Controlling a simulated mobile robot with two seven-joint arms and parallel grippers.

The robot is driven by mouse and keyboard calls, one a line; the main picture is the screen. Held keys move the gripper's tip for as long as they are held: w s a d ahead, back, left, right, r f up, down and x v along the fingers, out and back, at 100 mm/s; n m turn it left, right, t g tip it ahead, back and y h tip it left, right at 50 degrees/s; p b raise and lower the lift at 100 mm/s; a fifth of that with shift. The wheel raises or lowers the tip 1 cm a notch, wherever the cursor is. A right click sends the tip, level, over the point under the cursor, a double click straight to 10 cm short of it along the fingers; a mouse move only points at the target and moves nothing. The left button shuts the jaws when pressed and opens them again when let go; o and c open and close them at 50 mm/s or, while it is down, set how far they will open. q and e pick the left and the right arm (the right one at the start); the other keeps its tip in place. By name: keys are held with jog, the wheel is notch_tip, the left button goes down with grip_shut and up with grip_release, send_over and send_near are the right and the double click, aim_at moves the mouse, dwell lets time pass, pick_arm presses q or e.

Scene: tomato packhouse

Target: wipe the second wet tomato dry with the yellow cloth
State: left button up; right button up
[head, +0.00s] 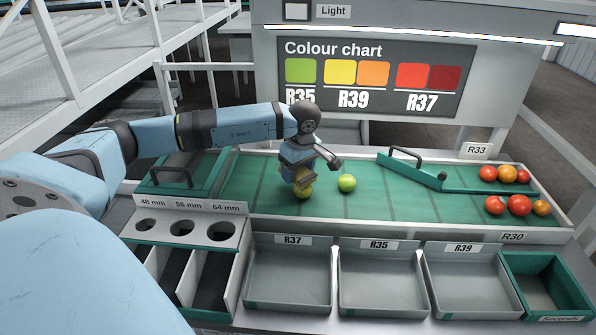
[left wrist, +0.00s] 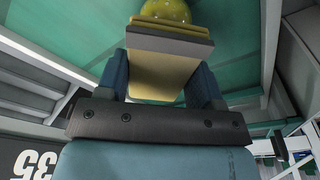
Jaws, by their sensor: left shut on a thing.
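My left gripper (head: 298,170) is low over the green belt and shut on the yellow cloth (left wrist: 160,75), a folded pad between its fingers. A yellow-green tomato (head: 304,191) is right under the cloth, partly hidden by it; it also shows at the top of the left wrist view (left wrist: 168,10). The cloth's far edge appears to touch this tomato, though a small gap cannot be ruled out. A green tomato (head: 347,183) lies on the belt just to the right. Wetness cannot be made out on either. My right gripper is not in view.
Red and orange tomatoes (head: 519,205) lie at the belt's right end, beyond a green gate with a handle (head: 405,154). Empty grey trays (head: 380,282) and a green-edged crate (head: 545,288) line the front. A sizing board (head: 190,212) with round holes stands front left.

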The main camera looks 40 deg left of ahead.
pick_arm(q)
jog(key=shift+r+p, duration=1.35)
jog(key=shift+r, duration=1.3)
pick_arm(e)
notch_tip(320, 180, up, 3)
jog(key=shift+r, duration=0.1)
pick_arm(q)
jog(key=shift+d+f+b, duration=0.25)
jog(key=shift+f+b, duration=0.25)
jog(key=shift+f, duration=0.2)
jog(key=shift+s+d+f+b, duration=0.1)
jog(key=shift+d+f+b, duration=0.25)
jog(key=shift+f, duration=0.3)
jog(key=shift+d+f+b, duration=0.2)
jog(key=shift+f+b, duration=0.2)
jog(key=shift+f, duration=0.2)
jog(key=shift+d+f+b, duration=0.4)
jog(key=shift+f, duration=0.35)
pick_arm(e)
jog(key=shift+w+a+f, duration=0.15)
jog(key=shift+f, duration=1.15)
pick_arm(q)
jog(key=shift+f+b, duration=0.35)
jog(key=shift+f, duration=0.05)
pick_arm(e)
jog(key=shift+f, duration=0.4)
pick_arm(q)
jog(key=shift+a, duration=0.15)
